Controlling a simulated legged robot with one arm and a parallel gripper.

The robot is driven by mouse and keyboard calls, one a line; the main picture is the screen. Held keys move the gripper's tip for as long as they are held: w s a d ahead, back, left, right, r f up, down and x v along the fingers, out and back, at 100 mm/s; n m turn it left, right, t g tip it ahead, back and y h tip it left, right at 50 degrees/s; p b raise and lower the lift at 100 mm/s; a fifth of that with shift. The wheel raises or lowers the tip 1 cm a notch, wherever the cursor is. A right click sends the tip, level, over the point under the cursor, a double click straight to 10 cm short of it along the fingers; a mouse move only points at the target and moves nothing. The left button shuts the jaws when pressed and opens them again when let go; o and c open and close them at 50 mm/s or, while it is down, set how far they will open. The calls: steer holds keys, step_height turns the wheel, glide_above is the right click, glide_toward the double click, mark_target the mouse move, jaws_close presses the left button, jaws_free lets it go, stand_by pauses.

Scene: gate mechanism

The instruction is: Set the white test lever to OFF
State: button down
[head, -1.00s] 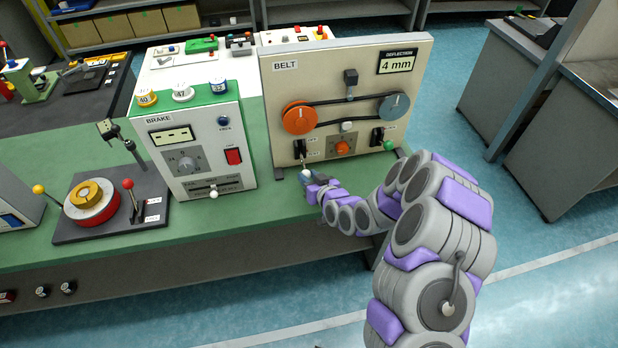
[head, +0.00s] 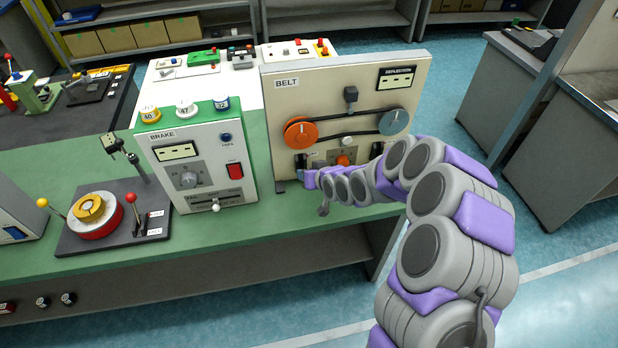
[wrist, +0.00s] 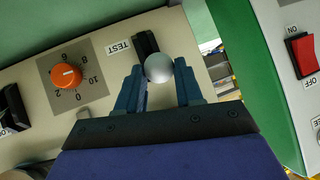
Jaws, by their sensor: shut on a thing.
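The white test lever ends in a round white knob (wrist: 158,66) beside a black slot piece, next to the TEST label, in the wrist view. My gripper (wrist: 157,82) has its two blue fingers on either side of the knob and is shut on it. In the head view my gripper (head: 309,180) is at the lower left of the BELT panel (head: 277,125), and my wrist hides the knob there. The lever's position marking cannot be read. The DEFLECTION display (head: 396,79) shows dashes.
An orange dial (wrist: 66,77) and another black switch (wrist: 14,106) sit beside the lever on the same panel. The BRAKE box (head: 200,155) with a red switch (head: 234,171) stands close at the left. The green bench top (head: 270,217) in front is mostly clear.

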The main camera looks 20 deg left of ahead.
steer(key=shift+w+a+r, duration=0.1)
steer(key=shift+w+r, duration=0.35)
steer(key=shift+r, duration=0.2)
steer(key=c, duration=1.2)
jaws_free()
steer(key=o, duration=0.4)
steer(key=shift+a+f, duration=0.15)
steer(key=shift+f, duration=0.1)
steer(key=shift+o, duration=0.2)
steer(key=shift+s, duration=0.1)
steer(key=shift+s+d+r, duration=0.1)
steer(key=shift+d+r, duration=0.05)
steer(key=shift+d, duration=0.1)
steer(key=p+v, duration=0.2)
steer(key=v, duration=1.4)
steer(key=shift+s+d, duration=0.2)
steer(key=shift+s, duration=0.1)
